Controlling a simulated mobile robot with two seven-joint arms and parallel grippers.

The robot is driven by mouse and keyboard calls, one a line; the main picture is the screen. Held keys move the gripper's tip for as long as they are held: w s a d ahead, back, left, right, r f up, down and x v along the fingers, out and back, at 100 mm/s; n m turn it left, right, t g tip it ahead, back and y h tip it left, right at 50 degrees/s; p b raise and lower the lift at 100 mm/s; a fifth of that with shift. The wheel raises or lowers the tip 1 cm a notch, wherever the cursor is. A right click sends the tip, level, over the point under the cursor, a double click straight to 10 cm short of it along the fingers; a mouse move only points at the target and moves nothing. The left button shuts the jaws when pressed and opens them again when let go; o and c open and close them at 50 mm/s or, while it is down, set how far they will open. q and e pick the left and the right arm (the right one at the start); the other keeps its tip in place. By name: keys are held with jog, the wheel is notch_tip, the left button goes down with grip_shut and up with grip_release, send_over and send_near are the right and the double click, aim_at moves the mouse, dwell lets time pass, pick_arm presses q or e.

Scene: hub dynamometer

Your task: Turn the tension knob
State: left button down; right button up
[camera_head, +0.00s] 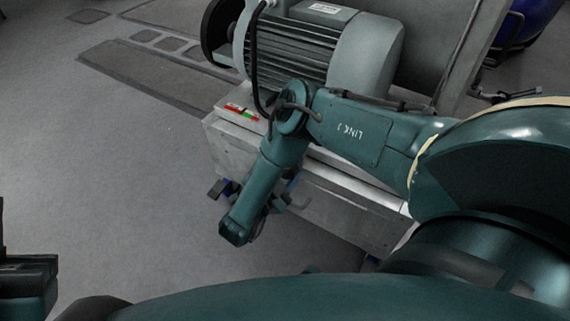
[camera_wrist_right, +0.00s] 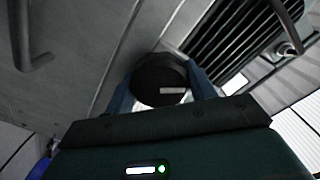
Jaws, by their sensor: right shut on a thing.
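The tension knob (camera_wrist_right: 158,74) is a round black knob with a small pale mark on its face, in the middle of the right wrist view. My right gripper (camera_wrist_right: 162,88) is shut on it, with one blue finger on each side. In the head view my right forearm reaches down to the front of the machine and hides the knob. A dark part at the lower left edge of the head view (camera_head: 28,285) looks like my left gripper. It is cut off by the frame and its fingers cannot be made out.
The grey finned motor (camera_head: 290,50) stands on a pale metal base (camera_head: 340,205) behind my right arm. A small red and green panel (camera_head: 242,112) sits on the base's corner. A bent metal handle (camera_wrist_right: 30,45) shows in the wrist view. The floor to the left is clear.

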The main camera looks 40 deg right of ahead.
jog(key=shift+c, duration=0.5)
jog(key=shift+n, duration=0.4)
